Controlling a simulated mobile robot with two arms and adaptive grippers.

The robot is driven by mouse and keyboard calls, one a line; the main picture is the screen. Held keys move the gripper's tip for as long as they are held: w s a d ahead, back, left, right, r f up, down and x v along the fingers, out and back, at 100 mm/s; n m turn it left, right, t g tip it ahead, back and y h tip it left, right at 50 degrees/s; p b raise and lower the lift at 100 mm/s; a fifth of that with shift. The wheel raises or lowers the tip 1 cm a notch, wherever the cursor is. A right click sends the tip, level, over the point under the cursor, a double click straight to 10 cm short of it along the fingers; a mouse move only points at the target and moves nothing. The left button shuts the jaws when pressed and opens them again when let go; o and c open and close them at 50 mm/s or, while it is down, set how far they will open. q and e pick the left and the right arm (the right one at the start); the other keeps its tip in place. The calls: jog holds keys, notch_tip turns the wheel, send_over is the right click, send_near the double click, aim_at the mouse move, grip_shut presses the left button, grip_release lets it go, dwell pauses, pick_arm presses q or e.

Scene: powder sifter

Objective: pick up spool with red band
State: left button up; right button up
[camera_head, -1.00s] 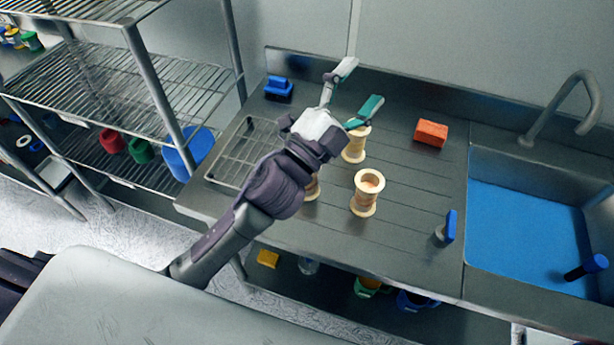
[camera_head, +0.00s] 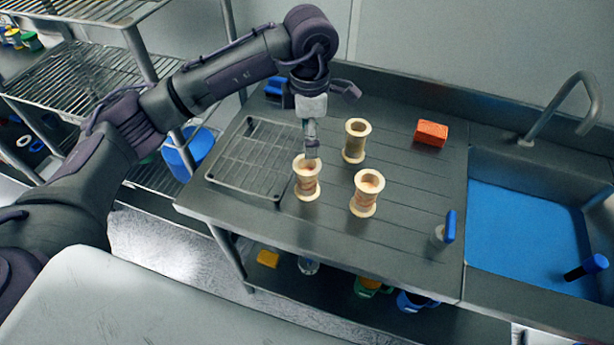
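Three cream spools stand upright on the steel counter. The left spool (camera_head: 307,188) and the front spool (camera_head: 366,193) show pinkish-red tones around the middle. The back spool (camera_head: 354,141) looks plain tan. Which one carries the red band is too small to tell for sure. My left gripper (camera_head: 311,152) points down at the top of the left spool, its fingertips at or just over the rim. I see it edge-on, so its opening and any contact are unclear. My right gripper is out of view.
A wire rack (camera_head: 262,160) lies left of the spools. A red-orange sponge (camera_head: 431,133) is at the back, and a blue-handled tool (camera_head: 449,227) stands front right. A sink with a blue bottom (camera_head: 525,235) is at the right. Wire shelves (camera_head: 65,85) stand at the left.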

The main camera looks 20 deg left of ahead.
aim_at(308, 164)
pick_arm(q)
notch_tip(308, 164, down, 8)
jog(key=shift+a+p, duration=0.1)
jog(key=shift+p, duration=1)
notch_tip(308, 164, down, 5)
jog(key=p, duration=0.2)
jog(key=shift+s+a+r+p, duration=0.1)
jog(key=shift+r+p, duration=0.05)
jog(key=shift+p, duration=0.25)
jog(key=shift+f, duration=0.4)
jog(key=c, duration=1.2)
